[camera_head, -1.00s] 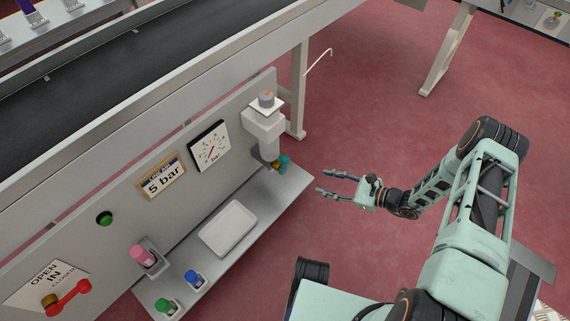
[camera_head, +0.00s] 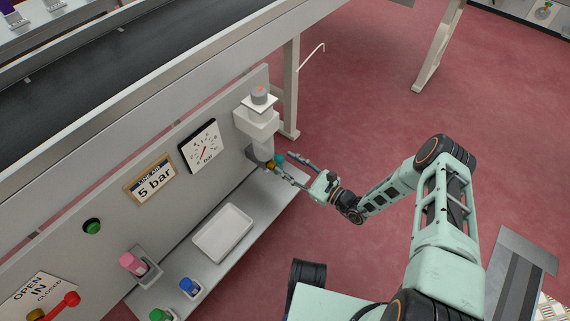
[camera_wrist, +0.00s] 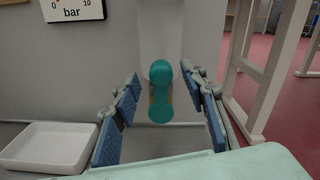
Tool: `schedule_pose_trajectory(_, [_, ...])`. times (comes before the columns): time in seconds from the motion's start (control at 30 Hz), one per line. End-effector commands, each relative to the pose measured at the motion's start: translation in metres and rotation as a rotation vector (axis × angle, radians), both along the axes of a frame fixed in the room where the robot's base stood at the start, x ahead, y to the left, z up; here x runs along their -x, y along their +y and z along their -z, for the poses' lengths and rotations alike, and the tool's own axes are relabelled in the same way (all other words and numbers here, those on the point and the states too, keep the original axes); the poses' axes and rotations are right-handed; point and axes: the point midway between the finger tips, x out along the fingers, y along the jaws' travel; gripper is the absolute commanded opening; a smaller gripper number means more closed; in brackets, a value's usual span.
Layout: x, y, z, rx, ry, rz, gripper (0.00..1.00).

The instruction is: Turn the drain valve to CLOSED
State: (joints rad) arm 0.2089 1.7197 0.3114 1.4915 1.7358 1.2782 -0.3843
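The drain valve has a teal handle (camera_head: 279,158) on a small brass body, under the white filter unit (camera_head: 257,125) at the right end of the panel. In the wrist view the teal handle (camera_wrist: 160,92) stands roughly upright, with a rounded top and a wider round lower end. My gripper (camera_head: 285,166) is open and has its fingers at the valve. In the wrist view its blue-padded fingers (camera_wrist: 160,98) are on either side of the handle, with gaps showing on both sides. The fingers partly hide the valve in the head view.
A white tray (camera_head: 223,232) lies on the shelf below the panel. A gauge (camera_head: 204,146), a "5 bar" sign (camera_head: 150,179) and a red lever (camera_head: 63,306) are on the panel. A table leg (camera_head: 291,85) is behind the valve.

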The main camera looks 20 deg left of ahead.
Motion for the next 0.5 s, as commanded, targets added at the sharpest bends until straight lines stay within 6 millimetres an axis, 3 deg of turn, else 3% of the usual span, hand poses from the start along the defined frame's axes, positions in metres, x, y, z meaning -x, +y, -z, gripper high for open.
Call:
schedule_pose_trajectory(0.2, [-0.006, 0.015, 0.000, 0.001, -0.001, -0.001, 0.40])
schedule_pose_trajectory(0.5, [-0.007, 0.016, 0.000, 0.001, 0.000, 0.000, 0.36])
